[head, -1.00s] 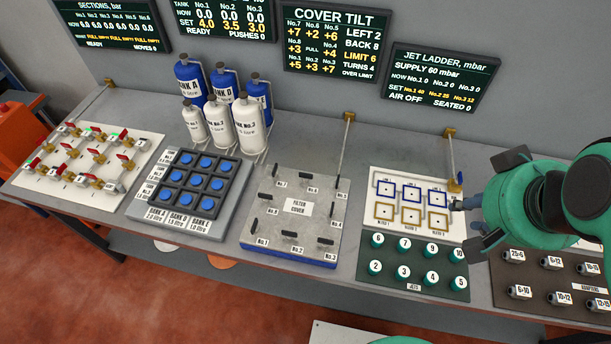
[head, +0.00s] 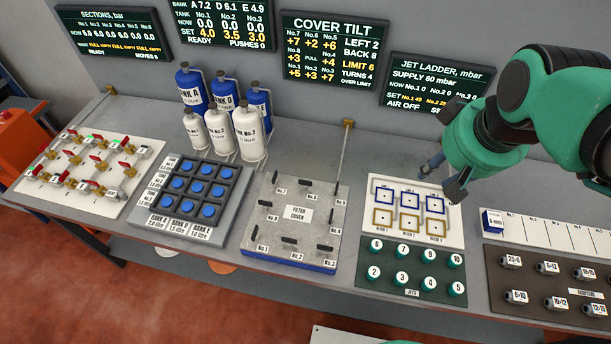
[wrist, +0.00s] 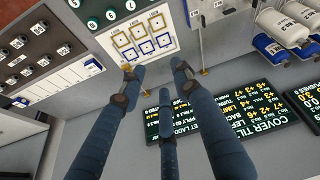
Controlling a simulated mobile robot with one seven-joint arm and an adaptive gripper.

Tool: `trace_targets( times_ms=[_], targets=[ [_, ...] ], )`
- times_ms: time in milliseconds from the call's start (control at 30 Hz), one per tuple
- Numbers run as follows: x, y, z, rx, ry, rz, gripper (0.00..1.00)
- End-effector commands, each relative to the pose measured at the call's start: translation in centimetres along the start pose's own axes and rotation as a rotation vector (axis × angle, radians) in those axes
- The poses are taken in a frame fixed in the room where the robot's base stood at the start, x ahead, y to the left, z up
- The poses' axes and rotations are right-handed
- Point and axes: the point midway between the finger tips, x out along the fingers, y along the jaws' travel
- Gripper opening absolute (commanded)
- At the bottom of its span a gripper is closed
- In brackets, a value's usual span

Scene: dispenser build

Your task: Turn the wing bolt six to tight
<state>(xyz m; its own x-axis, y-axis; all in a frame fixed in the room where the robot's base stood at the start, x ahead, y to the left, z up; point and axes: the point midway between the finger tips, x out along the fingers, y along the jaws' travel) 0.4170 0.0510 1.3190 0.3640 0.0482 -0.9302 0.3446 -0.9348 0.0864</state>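The grey filter cover (head: 313,231) lies on its blue base on the bench in the head view. Several black wing bolts stand around its edge. Wing bolt six (head: 307,184) appears to be the middle one of the back row; its small label is hard to read. The cover tilt screen (head: 332,51) shows No.6 at +2, left 2, back 8, limit 6, turns 4, over limit. My gripper (head: 441,178) is above the jet plate, right of the cover and apart from it. In the wrist view my gripper (wrist: 157,68) has spread, empty fingers.
The jet plate (head: 455,237) and its green jets (head: 402,270) stand right of the cover. A blue-button pad (head: 195,187) and bottles (head: 221,132) are left and behind. A thin post (head: 344,155) rises behind the cover's right back corner.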

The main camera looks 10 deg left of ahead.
Motion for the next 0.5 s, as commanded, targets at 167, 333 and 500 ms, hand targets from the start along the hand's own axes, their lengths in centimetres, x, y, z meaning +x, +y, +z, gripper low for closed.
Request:
trace_targets(
  times_ms=[167, 333, 500],
  targets=[
    [2.2, -1.7, -4.4, -0.161, -0.048, -0.036, 0.32],
    [4.8, -3.8, -8.0, -0.315, -0.088, -0.071, 0.32],
    [7.9, -6.4, -11.3, -0.470, -0.124, -0.107, 0.32]
  ],
)
